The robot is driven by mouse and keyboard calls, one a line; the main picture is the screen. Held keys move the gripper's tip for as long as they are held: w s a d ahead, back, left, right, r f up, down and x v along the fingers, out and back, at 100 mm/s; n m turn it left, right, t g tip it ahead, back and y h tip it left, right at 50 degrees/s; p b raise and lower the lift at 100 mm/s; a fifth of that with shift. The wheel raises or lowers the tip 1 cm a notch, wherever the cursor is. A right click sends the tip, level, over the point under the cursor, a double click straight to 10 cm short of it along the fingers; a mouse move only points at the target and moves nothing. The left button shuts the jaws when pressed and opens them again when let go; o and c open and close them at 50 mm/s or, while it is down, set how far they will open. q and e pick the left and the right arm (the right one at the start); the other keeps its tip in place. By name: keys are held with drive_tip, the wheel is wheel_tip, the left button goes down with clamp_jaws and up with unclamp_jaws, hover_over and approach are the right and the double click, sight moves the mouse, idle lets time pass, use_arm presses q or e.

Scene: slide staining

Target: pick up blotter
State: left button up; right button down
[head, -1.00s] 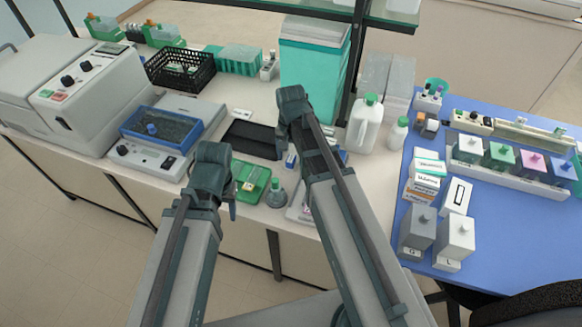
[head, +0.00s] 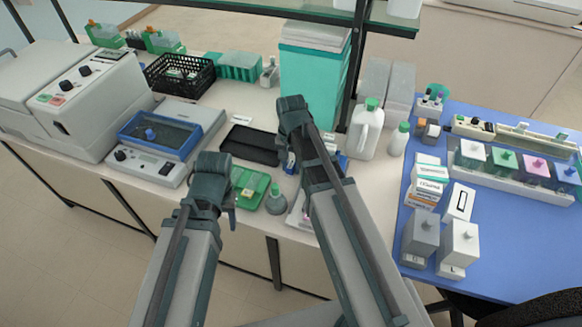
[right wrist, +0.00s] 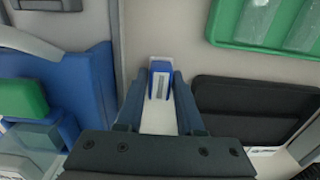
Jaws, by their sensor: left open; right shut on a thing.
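My right gripper (right wrist: 159,95) is shut on a small blue-and-white thing, which looks like the blotter (right wrist: 160,69), in the right wrist view. It is held between the two fingers, its blue end showing at the fingertips over a pale surface. I cannot tell whether it touches that surface. In the head view the right gripper (head: 287,148) hangs down over the bench, and its forearm hides most of the held thing. My left gripper (head: 229,212) is open at the bench's front edge, left of the green tray (head: 262,189).
A white green-capped bottle (head: 366,133) stands to the right. A blue-trayed device (head: 158,137) and a black basket (head: 178,75) are left.

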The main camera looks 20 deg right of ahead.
sight(291, 164)
drive_tip(key=shift+r, duration=0.1)
drive_tip(key=shift+r+p, duration=0.8)
drive_tip(key=shift+p, duration=0.05)
wheel_tip(291, 164, up, 2)
drive_tip(key=shift+r+p, duration=0.1)
drive_tip(key=shift+p, duration=1)
drive_tip(key=a, duration=1)
drive_tip(key=w+a+r+p, duration=0.1)
drive_tip(key=a, duration=0.5)
drive_tip(key=shift+w, duration=0.1)
